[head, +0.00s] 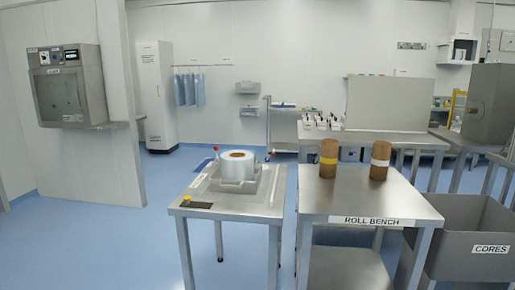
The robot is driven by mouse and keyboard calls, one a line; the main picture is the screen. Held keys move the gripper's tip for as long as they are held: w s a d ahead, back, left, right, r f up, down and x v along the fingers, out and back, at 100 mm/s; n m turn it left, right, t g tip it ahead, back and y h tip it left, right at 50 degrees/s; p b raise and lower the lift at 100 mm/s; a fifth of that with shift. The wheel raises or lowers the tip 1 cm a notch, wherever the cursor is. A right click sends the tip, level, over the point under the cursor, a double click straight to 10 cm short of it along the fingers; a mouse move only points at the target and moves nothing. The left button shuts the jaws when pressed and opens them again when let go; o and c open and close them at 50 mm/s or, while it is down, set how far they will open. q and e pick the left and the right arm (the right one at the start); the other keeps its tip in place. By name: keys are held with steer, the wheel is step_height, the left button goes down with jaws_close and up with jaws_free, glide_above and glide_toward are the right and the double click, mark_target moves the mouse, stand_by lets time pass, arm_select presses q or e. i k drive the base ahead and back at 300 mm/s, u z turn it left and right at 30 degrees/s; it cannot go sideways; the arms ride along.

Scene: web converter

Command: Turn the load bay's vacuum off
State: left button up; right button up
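A grey metal wall cabinet (88,92) with a window is at the left. Its top panel has a small dark display (54,57), a round dial (72,56) and labels too small to read. A small metal table (190,223) stands at centre front. A white roll (236,169) with a brown core sits in a grey holder on it. A small red knob (216,149) rises at the holder's back left. I cannot tell which control is the load bay's vacuum, or its setting. Neither gripper is in view.
A bench labelled ROLL BENCH (372,221) stands right of the table, bearing two brown cores (328,172) (379,175) with yellow and white bands. A grey bin labelled CORES (490,249) is at the far right. The blue floor (95,235) is clear at front left.

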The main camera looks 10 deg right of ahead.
mark_target(216, 147)
steer(key=u, duration=1.05)
steer(key=i, duration=3.9)
steer(key=z, duration=3.4)
